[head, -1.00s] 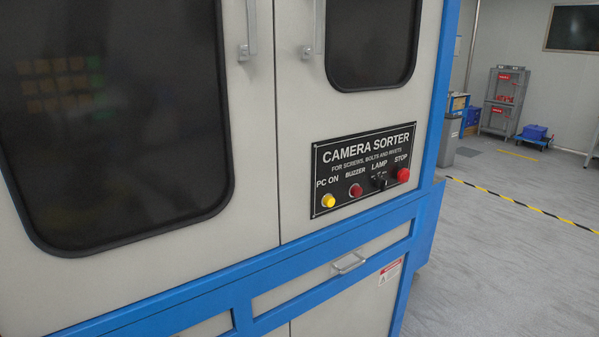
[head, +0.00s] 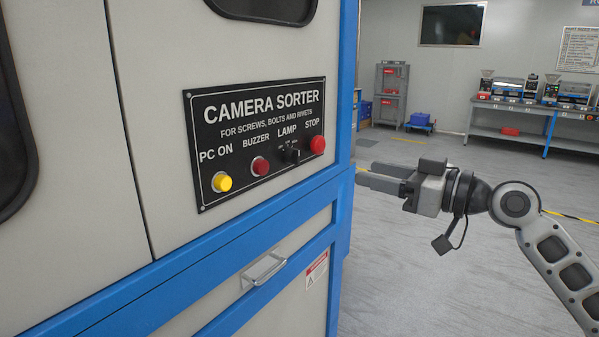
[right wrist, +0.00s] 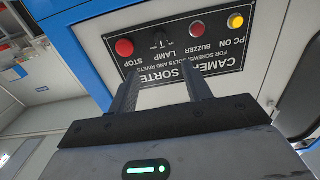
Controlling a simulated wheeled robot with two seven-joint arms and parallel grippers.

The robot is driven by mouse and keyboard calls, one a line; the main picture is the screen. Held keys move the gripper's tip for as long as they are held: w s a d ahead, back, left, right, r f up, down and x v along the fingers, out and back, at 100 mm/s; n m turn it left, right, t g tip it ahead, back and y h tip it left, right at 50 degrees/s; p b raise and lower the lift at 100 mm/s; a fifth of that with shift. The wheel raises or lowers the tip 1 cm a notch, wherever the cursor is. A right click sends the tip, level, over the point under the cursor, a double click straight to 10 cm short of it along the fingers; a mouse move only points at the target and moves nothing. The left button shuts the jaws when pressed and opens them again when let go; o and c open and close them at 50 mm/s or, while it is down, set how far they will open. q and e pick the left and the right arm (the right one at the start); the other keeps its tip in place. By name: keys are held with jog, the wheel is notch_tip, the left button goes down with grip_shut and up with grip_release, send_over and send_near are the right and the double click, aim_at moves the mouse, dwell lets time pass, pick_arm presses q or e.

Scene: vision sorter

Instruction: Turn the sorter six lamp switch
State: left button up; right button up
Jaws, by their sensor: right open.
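The black lamp switch (head: 291,154) sits on the black CAMERA SORTER panel (head: 262,112), under the word LAMP, between the red buzzer button and the red stop button. In the right wrist view the panel appears upside down, and the small dark lamp switch (right wrist: 164,43) shows beyond the fingers. My right gripper (head: 376,176) is open and empty, to the right of the cabinet's blue edge and apart from the panel. Its two fingers (right wrist: 163,88) point toward the panel in the right wrist view. My left gripper is not in view.
The panel also carries a yellow PC ON button (head: 222,182), a red buzzer button (head: 260,166) and a red stop button (head: 317,144). A drawer handle (head: 264,270) sticks out below. Open floor (head: 420,290) lies right of the cabinet; a workbench (head: 530,108) stands far behind.

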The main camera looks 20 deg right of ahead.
aim_at(299, 156)
jog(key=p+x, duration=0.3)
jog(key=x, duration=1.1)
jog(key=shift+a+r, duration=0.1)
jog(key=shift+r, duration=0.05)
jog(key=shift+w+a, duration=0.45)
jog(key=shift+w, duration=0.1)
jog(key=shift+c, duration=0.3)
jog(key=c, duration=0.9)
